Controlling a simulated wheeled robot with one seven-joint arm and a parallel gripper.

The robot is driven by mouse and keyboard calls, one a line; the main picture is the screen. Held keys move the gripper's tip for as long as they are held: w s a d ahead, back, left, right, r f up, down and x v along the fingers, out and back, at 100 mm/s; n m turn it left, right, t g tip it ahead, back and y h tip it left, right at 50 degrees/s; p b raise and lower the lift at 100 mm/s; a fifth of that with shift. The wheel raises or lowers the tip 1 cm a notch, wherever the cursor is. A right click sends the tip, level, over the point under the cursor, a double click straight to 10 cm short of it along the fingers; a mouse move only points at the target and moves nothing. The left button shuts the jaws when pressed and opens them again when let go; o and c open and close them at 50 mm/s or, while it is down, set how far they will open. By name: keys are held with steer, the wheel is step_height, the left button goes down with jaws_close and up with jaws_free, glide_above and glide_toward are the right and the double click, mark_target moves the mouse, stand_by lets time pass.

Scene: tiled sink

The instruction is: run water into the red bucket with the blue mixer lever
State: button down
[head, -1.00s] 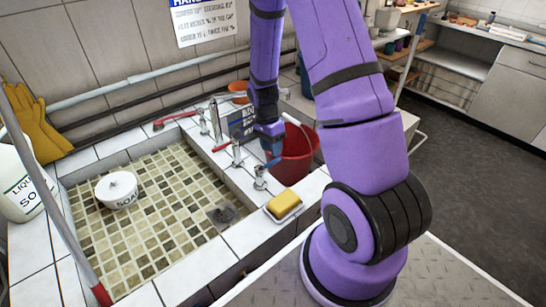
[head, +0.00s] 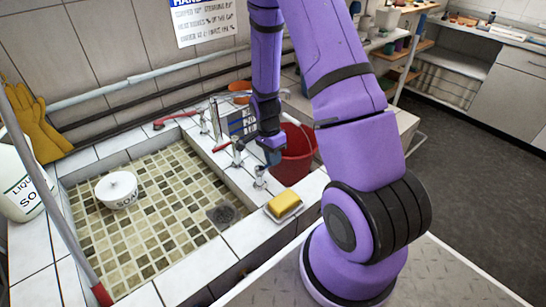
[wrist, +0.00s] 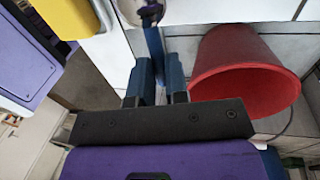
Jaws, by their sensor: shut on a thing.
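The red bucket (head: 298,160) stands behind the tap, to the right of the sink, partly covered by my arm. It also shows at the right in the wrist view (wrist: 228,70). My gripper (head: 270,155) is low over the tap ledge, left of the bucket. In the wrist view its two blue fingers (wrist: 160,88) are shut on the blue mixer lever (wrist: 153,45), which runs from a chrome tap body (wrist: 140,10). The red lever (head: 222,147) is left of my gripper. Whether water runs into the bucket cannot be made out.
The tiled sink (head: 150,225) holds a white soap bowl (head: 118,190) and a drain (head: 222,212). A yellow sponge (head: 284,203) lies on a dish near the front ledge. A white soap jug (head: 22,190) and a pole stand at left.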

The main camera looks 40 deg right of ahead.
steer(key=shift+s+m, duration=0.55)
steer(key=shift+m, duration=0.55)
steer(key=c, duration=1.1)
jaws_free()
steer(key=r, duration=0.3)
steer(key=w+r, duration=0.1)
steer(key=r, duration=0.3)
steer(key=w+r, duration=0.1)
steer(key=r, duration=0.2)
steer(key=shift+d+r, duration=0.2)
steer(key=shift+r, duration=0.15)
